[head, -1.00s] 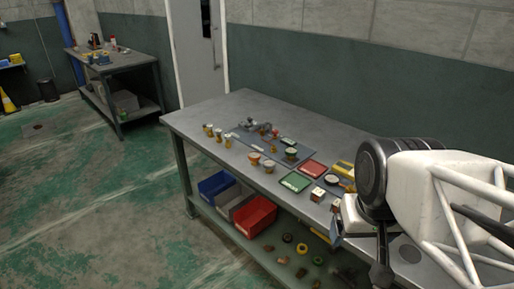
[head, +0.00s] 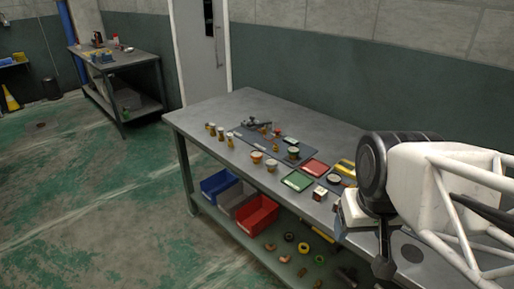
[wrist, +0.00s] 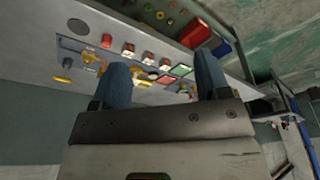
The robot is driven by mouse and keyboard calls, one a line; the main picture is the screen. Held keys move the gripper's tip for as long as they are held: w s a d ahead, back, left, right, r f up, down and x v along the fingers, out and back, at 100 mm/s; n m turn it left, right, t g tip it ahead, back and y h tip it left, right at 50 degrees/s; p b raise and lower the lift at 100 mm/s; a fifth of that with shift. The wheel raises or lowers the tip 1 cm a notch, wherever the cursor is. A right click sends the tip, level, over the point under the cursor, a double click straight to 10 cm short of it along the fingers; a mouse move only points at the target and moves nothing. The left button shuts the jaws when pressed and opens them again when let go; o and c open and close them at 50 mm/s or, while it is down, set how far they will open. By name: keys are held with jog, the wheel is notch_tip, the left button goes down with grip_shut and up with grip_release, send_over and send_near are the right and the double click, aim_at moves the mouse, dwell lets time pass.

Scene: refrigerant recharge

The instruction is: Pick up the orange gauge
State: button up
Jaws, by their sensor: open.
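A small gauge with an orange-brown body and pale top (head: 256,157) stands upright on the workbench, left of the green tray; it looks like the orange gauge, though its colour is hard to be sure of at this size. A similar gauge (head: 271,165) stands just right of it, and a green one (head: 293,153) is on the dark mat. My gripper shows in the wrist view (wrist: 162,65) with its two blue-grey fingers wide apart and nothing between them. It is over the bench's right part, well apart from the gauges; my arm hides much of it in the head view.
Red (head: 315,167) and green (head: 297,181) trays lie mid-bench. A white-and-red block (head: 319,194) stands near the front edge. Several small brass-coloured fittings (head: 220,134) stand at the left. Blue, grey and red bins (head: 256,216) sit on the lower shelf. The bench's far left top is clear.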

jog(key=w+a+r+n, duration=0.1)
jog(key=w+r+n, duration=0.15)
jog(key=w, duration=0.55)
jog(key=w+a+r+n, duration=0.15)
jog(key=w+n, duration=0.25)
jog(key=w, duration=0.4)
jog(key=n+g, duration=0.3)
jog(key=n, duration=1.4)
send_over(255, 154)
notch_tip(255, 154, down, 21)
jog(key=shift+d+f, duration=0.1)
jog(key=shift+f, duration=0.1)
jog(key=shift+w+f, duration=0.15)
jog(key=shift+f, duration=0.1)
jog(key=shift+f, duration=0.1)
jog(key=shift+f, duration=1.15)
jog(key=shift+f, duration=0.15)
